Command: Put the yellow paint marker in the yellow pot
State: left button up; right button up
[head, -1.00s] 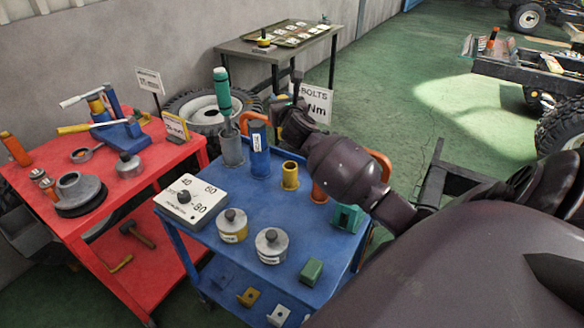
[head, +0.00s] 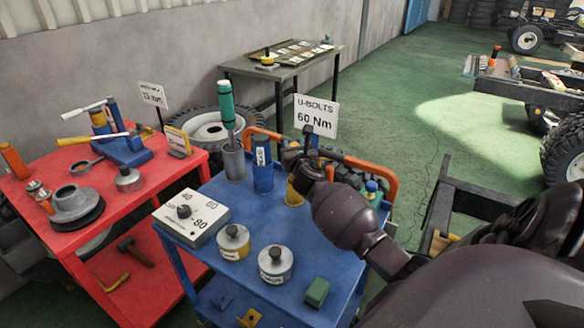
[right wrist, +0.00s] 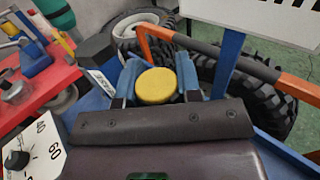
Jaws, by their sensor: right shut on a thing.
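My right gripper (head: 298,165) is over the back right of the blue cart top (head: 225,270). In the right wrist view, a round yellow end, which I take for the yellow paint marker (right wrist: 155,86), sits between its blue finger pads, and the gripper is shut on it. In the head view, the yellow pot (head: 295,194) shows just under the gripper, partly covered by my arm. I cannot tell whether the marker's lower end is above or inside the pot. My left gripper is not in view.
A labelled blue tube (head: 262,176) and a grey pot (head: 234,164) with a green-handled tool stand left of the gripper. A sign (head: 316,116) and an orange rail (right wrist: 215,58) are close behind. Two round weights (head: 275,265) and a white dial box (head: 191,215) stand nearer.

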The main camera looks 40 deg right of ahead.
notch_tip(320, 180, down, 6)
jog(key=b, duration=0.3)
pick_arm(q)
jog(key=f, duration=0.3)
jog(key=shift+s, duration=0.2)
pick_arm(e)
jog(key=o, duration=0.9)
jog(key=shift+o, duration=0.2)
